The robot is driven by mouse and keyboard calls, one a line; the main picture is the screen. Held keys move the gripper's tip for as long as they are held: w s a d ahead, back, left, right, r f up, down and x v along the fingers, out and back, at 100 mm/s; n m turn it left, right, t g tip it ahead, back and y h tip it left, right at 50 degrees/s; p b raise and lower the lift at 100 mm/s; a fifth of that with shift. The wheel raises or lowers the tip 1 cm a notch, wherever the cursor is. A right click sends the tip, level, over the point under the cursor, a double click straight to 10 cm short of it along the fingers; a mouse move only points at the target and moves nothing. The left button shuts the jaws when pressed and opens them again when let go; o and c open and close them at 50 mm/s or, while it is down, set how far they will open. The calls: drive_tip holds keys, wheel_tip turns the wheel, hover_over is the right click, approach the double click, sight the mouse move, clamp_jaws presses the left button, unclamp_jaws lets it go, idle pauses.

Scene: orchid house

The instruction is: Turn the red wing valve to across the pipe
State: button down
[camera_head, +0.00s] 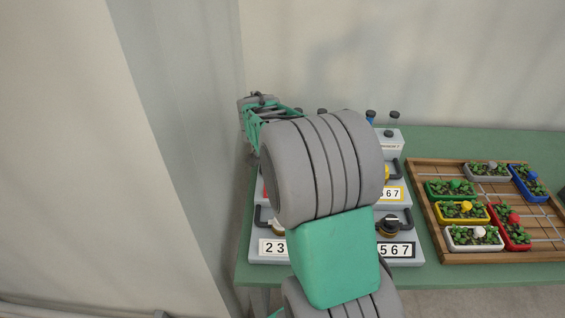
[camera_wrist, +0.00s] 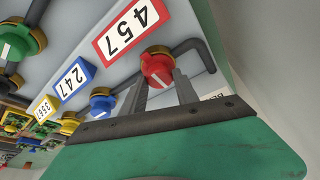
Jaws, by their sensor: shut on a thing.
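The red wing valve (camera_wrist: 157,66) is a round red knob with a white mark, on a brass collar, in the upper middle of the wrist view. A dark bent pipe (camera_wrist: 203,50) runs beside it, and a red-framed label reading 457 (camera_wrist: 131,27) sits next to it. My gripper (camera_wrist: 160,84) has its two grey fingers on either side of the knob and is shut on it. The exact angle between the valve and the pipe is hard to tell. In the head view my arm hides the valve and the fingertips.
A blue valve (camera_wrist: 102,103), a yellow valve (camera_wrist: 70,122) and a green valve (camera_wrist: 16,42) stand near the red one. In the head view, bottles (camera_head: 393,122) stand behind the panel. A wooden tray (camera_head: 480,258) with several planters lies to the right on the green table (camera_head: 430,137).

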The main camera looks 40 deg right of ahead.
drive_tip(key=c, duration=1.1)
unclamp_jaws()
drive_tip(key=shift+w+a, duration=0.1)
drive_tip(key=shift+a, duration=0.05)
drive_tip(key=shift+o, duration=0.8)
drive_tip(key=v, duration=0.7)
drive_tip(key=shift+r, duration=0.35)
